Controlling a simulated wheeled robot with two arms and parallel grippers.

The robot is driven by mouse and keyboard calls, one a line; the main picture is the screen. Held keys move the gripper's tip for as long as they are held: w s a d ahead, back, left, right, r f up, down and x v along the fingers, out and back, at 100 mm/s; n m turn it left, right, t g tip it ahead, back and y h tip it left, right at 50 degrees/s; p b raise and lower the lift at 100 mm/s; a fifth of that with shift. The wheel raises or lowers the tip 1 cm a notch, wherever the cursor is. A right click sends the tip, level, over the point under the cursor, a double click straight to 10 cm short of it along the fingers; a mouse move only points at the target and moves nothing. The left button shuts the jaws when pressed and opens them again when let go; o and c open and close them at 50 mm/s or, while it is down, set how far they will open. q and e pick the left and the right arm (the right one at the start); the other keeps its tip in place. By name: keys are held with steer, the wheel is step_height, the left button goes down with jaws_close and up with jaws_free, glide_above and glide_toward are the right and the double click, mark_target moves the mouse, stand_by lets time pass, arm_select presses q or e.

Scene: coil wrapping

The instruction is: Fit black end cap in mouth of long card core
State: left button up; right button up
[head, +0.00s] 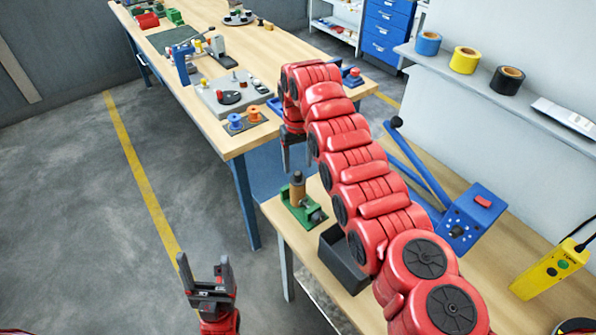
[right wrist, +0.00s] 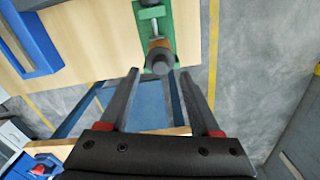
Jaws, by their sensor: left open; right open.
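A brown card core (head: 298,190) stands upright in a green clamp (head: 303,212) at the near bench's left end. A black piece, apparently the end cap (head: 297,177), sits at its top; how deep it sits I cannot tell. In the right wrist view the core (right wrist: 158,44) and the black piece (right wrist: 161,65) show just beyond the fingertips. My right gripper (head: 298,160) is open and empty, pointing down near the core; the arm hides part of it. It also shows in the right wrist view (right wrist: 159,74). My left gripper (head: 204,262) is open and empty over the floor.
A dark open bin (head: 343,262) stands beside the clamp, partly behind my right arm. A blue device with a lever (head: 470,218) is further right. The long bench (head: 228,140) with tools lies behind. Tape rolls (head: 465,60) stand on a shelf. The floor at left is clear.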

step_height(320, 180, up, 5)
steer(key=shift+a+r+b, duration=0.1)
steer(key=shift+b, duration=0.35)
step_height(320, 180, up, 8)
steer(key=p, duration=0.8)
glide_above(297, 173)
steer(key=shift+r+p, duration=0.4)
steer(key=shift+p, duration=0.05)
